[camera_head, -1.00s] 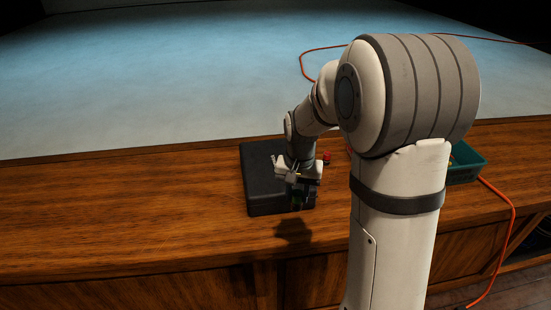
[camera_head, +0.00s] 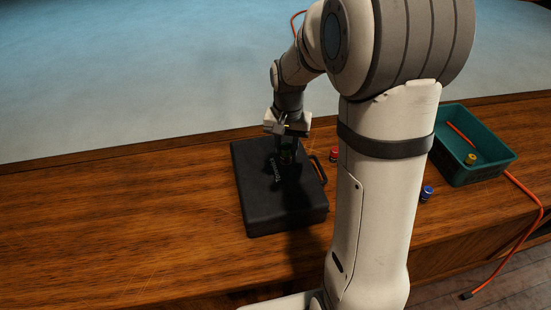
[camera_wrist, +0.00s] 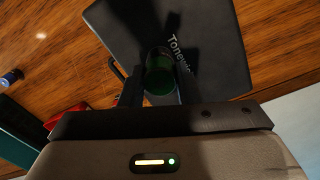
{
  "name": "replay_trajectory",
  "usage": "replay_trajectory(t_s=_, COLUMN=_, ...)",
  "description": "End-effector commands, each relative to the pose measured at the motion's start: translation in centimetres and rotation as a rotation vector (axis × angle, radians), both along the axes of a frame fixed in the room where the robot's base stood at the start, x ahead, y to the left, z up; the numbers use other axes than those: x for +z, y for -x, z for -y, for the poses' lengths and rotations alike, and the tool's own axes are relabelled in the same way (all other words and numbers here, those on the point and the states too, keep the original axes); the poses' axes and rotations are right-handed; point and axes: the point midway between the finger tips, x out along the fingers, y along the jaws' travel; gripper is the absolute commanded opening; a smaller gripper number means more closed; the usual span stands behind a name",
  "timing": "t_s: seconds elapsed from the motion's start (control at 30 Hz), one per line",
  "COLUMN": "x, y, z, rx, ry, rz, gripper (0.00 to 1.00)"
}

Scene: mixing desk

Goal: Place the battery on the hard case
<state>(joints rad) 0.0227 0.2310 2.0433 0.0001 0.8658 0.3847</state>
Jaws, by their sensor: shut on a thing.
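The hard case (camera_head: 290,212) is a flat black box with a side handle, lying on the wooden desk. It also shows in the wrist view (camera_wrist: 220,75), with pale lettering on its lid. My gripper (camera_head: 287,160) is over the case lid, pointing down. It is shut on the battery, a dark green cylinder (camera_wrist: 159,76) seen between the fingers in the wrist view. In the head view the battery (camera_head: 287,152) is small, dark and partly hidden by the fingers. I cannot tell whether it touches the lid.
A red-topped small item (camera_head: 335,154) stands just right of the case. A blue one (camera_head: 427,192) stands farther right. A teal bin (camera_head: 462,176) holds a yellow item (camera_head: 471,158) and part of an orange cable (camera_head: 525,187). The desk left of the case is clear.

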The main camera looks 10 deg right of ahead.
Motion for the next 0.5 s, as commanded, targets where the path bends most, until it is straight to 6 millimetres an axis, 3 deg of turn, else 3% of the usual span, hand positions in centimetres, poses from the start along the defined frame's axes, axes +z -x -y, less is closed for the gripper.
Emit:
replay_trajectory(t_s=0.23, x=-4.4, y=0.1, z=-0.2, rx=0.005, ry=0.000, rz=-0.007, gripper=0.03)
replay_trajectory(t_s=0.5, x=-7.4, y=0.2, z=-0.3, rx=0.008, ry=0.000, rz=-0.005, gripper=0.03)
